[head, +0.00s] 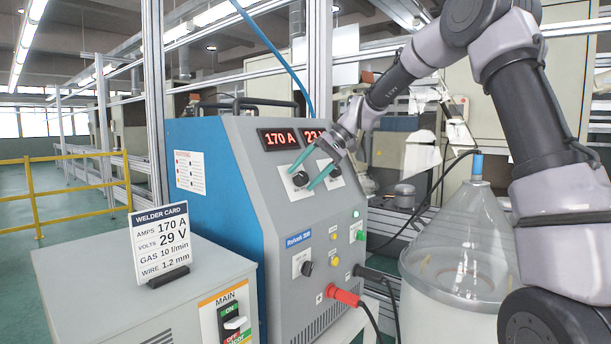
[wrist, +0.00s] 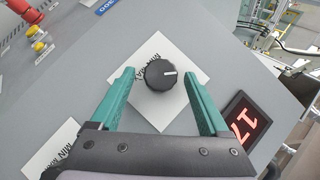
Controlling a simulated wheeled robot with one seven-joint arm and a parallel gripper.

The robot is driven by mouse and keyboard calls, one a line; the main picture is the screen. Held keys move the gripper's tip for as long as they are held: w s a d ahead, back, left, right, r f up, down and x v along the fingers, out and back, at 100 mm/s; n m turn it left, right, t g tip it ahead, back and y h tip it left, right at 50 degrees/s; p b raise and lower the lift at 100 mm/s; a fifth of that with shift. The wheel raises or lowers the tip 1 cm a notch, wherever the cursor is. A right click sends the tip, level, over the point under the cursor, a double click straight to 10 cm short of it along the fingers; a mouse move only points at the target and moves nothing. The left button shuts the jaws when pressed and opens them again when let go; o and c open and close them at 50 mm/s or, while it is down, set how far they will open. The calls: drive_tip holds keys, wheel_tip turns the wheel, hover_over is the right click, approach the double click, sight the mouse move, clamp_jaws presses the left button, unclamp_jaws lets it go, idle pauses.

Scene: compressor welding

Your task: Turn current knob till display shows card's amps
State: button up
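The welder card (head: 160,241) lists AMPS 170 A and VOLTS 29 V. My gripper (head: 301,180) is open, its teal fingers on either side of the knob. In the wrist view the gripper (wrist: 158,73) shows gaps between fingers and knob.
A second display (head: 314,137) is partly hidden by my arm, with another knob (head: 335,170) close right of my fingers. A lower knob (head: 306,268) and red cable plug (head: 343,296) sit below. A clear cone-topped drum (head: 463,235) stands right of the welder.

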drive_tip(key=shift+d+r, duration=0.1)
drive_tip(key=v, duration=1)
drive_tip(key=shift+r, duration=0.25)
drive_tip(key=shift+d, duration=0.2)
drive_tip(key=s+d+f+m+t+h, duration=0.1)
drive_tip(key=s+d+m+t+h, duration=0.1)
drive_tip(key=s+d, duration=0.4)
drive_tip(key=s+d+f+m+t+h, duration=0.1)
drive_tip(key=s+d, duration=0.5)
drive_tip(key=s, duration=0.7)
drive_tip(key=s+d+f+m+t+h, duration=0.1)
drive_tip(key=s+d+m+t+h, duration=0.2)
drive_tip(key=s+d, duration=0.4)
drive_tip(key=s+m+t, duration=0.1)
drive_tip(key=s+t, duration=0.1)
drive_tip(key=shift+s+f+m+h, duration=0.2)
drive_tip(key=shift+s+m+h, duration=0.1)
drive_tip(key=shift+h, duration=0.1)
